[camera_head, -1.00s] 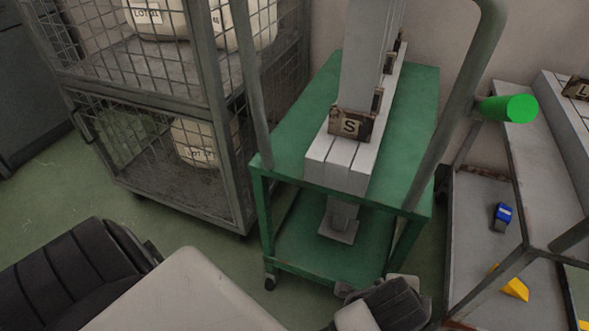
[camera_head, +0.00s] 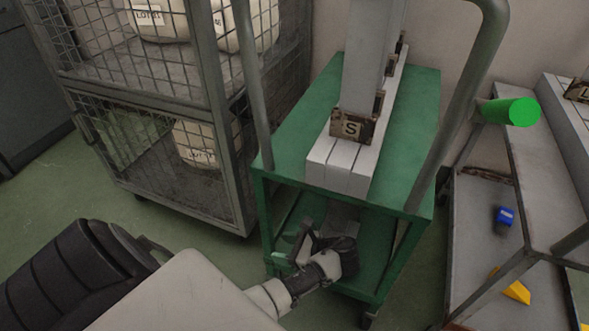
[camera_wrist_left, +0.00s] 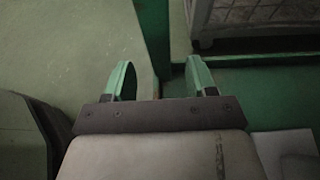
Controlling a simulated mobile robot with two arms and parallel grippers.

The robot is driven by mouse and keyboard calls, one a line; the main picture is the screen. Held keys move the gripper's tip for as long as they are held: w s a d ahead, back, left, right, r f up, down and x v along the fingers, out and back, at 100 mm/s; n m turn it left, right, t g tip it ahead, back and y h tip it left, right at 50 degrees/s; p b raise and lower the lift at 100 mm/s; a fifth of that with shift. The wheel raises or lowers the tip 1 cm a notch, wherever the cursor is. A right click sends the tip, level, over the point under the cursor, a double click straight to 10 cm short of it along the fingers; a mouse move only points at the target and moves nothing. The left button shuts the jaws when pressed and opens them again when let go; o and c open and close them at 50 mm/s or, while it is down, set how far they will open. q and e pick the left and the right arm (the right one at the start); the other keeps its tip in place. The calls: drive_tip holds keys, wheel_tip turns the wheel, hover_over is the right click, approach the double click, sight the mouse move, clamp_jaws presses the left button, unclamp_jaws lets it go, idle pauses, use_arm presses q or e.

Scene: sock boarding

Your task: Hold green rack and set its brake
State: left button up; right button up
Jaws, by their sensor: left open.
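The green rack (camera_head: 410,110) is a two-shelf cart with grey upright handles. Its top bears white boards and a grey column with a tag marked "S" (camera_head: 351,128). My left gripper (camera_head: 287,254) is at the rack's front, below the top shelf and near the front left post (camera_head: 264,215). In the left wrist view, its two fingers (camera_wrist_left: 160,78) are spread apart, with a green rack post (camera_wrist_left: 154,40) ahead between them; contact cannot be told. A front right caster (camera_head: 369,318) shows low down. I cannot make out a brake. My right gripper is out of view.
A wire cage cart (camera_head: 210,150) with white containers stands close on the left. A grey cart (camera_head: 480,230) at the right holds a blue item (camera_head: 504,217) and a yellow item (camera_head: 514,289). A bright green cylinder (camera_head: 511,112) is near the right handle. Floor is open at left.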

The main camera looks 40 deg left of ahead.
sight(273, 247)
use_arm(q)
drive_tip(key=shift+x, duration=2.25)
drive_tip(key=shift+d, duration=0.1)
clamp_jaws()
